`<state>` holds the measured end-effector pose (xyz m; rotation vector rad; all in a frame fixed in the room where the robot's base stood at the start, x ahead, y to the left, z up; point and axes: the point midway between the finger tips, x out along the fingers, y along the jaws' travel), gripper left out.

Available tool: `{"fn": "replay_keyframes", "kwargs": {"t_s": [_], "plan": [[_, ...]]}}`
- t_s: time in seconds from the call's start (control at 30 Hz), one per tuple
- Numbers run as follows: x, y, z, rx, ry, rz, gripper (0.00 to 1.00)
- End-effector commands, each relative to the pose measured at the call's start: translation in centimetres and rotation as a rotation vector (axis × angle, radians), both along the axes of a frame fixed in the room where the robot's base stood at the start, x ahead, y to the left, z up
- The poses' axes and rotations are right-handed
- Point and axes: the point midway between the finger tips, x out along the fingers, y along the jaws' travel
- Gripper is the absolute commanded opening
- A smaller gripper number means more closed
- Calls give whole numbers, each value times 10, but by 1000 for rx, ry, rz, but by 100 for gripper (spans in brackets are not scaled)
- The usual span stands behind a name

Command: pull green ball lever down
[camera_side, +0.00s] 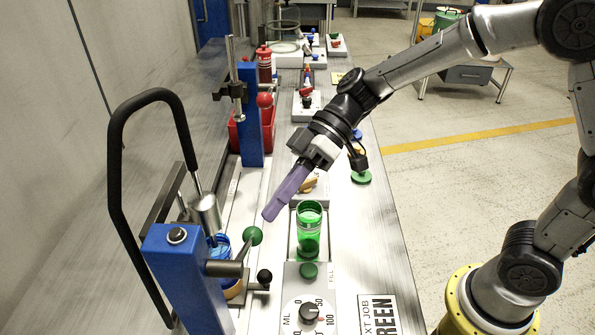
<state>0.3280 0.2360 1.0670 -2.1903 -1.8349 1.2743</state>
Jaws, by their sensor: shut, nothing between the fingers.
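The green ball lever (253,236) is at the lower left, a green ball on a short dark rod that comes out of the side of the blue pump column (184,278). The ball sits a little above the rod's lower end. My gripper (268,216) has long purple fingers that are shut and empty. The fingers point down and to the left, and their tips show just above and right of the green ball. In this view the tips look apart from the ball. I cannot tell the exact depth between them.
A green transparent bottle (309,230) stands right of the lever. A dial panel (309,312) is in front, with a small black knob (264,277) near the lever. A black looped handle (117,190) rises at the left. A second blue column (250,120) stands behind.

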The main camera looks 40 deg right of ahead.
Motion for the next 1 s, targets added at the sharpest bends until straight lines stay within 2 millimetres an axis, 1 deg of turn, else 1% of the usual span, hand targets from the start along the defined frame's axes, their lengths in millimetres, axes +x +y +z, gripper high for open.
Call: {"fn": "replay_keyframes", "kwargs": {"t_s": [0.17,0.4,0.6,0.77,1.0], "plan": [[-12,-19,24,1,-7,-5,0],[-10,-64,53,-1,-5,-7,0],[-10,-90,70,-1,-2,-5,0],[-10,-99,77,-1,-1,-3,0],[-10,-101,78,-1,0,-1,0]]}}
